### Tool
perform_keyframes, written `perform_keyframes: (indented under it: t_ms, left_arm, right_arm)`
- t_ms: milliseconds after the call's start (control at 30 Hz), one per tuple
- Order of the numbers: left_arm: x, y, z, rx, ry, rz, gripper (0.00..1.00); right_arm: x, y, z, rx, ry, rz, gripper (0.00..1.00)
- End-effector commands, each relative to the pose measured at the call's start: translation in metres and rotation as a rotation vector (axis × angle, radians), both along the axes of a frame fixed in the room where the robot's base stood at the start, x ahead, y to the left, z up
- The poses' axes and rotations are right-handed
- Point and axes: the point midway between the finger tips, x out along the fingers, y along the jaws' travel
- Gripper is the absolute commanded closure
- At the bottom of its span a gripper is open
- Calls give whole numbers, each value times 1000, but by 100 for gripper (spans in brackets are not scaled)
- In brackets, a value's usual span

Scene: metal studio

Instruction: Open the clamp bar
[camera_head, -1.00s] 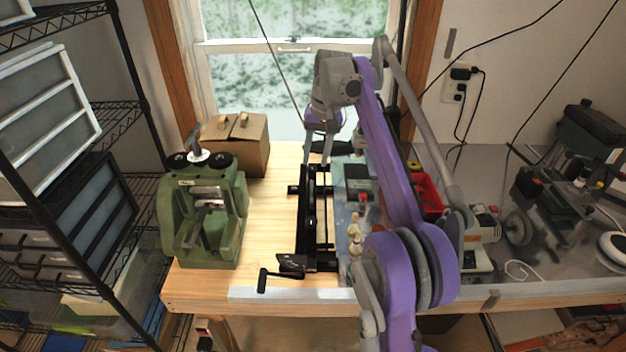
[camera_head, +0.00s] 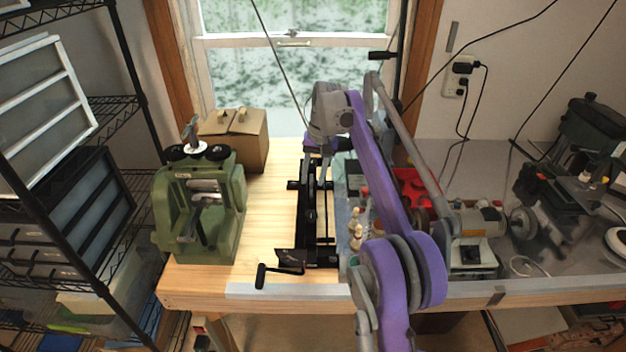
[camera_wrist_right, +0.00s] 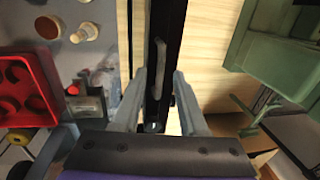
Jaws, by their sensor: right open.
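A black metal clamp device (camera_head: 320,262) lies lengthwise on the wooden bench, with a crank handle (camera_head: 261,275) at its near end. Its long black bar (camera_head: 311,215) runs away from me toward the window. In the wrist view the black bar (camera_wrist_right: 170,22) runs up the middle, with a small grey bent piece lying along it. My right gripper (camera_wrist_right: 159,75) is open, its two fingers on either side of the bar. In the head view the right gripper (camera_head: 324,180) is over the bar's far half, pointing down. Contact with the bar cannot be told. My left gripper is not in view.
A green machine (camera_head: 215,215) stands left of the clamp, with a cardboard box (camera_head: 240,140) behind it. Right of the clamp are small pegs (camera_head: 355,235), a red tray (camera_head: 412,188) and a grinder (camera_head: 475,228). Bare wood lies between the green machine and clamp.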

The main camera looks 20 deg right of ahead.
Motion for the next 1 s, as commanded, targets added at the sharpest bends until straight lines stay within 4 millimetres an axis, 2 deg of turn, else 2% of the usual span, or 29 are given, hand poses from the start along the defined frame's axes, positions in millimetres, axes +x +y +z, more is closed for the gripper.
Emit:
perform_keyframes:
  t_ms: [333,567,1000]
  left_arm:
    - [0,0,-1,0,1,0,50]
    - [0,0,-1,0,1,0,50]
    - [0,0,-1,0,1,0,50]
  right_arm:
    - [0,1,-4,0,0,0,58]
    - [0,1,-4,0,0,0,99]
    - [0,1,-4,0,0,0,100]
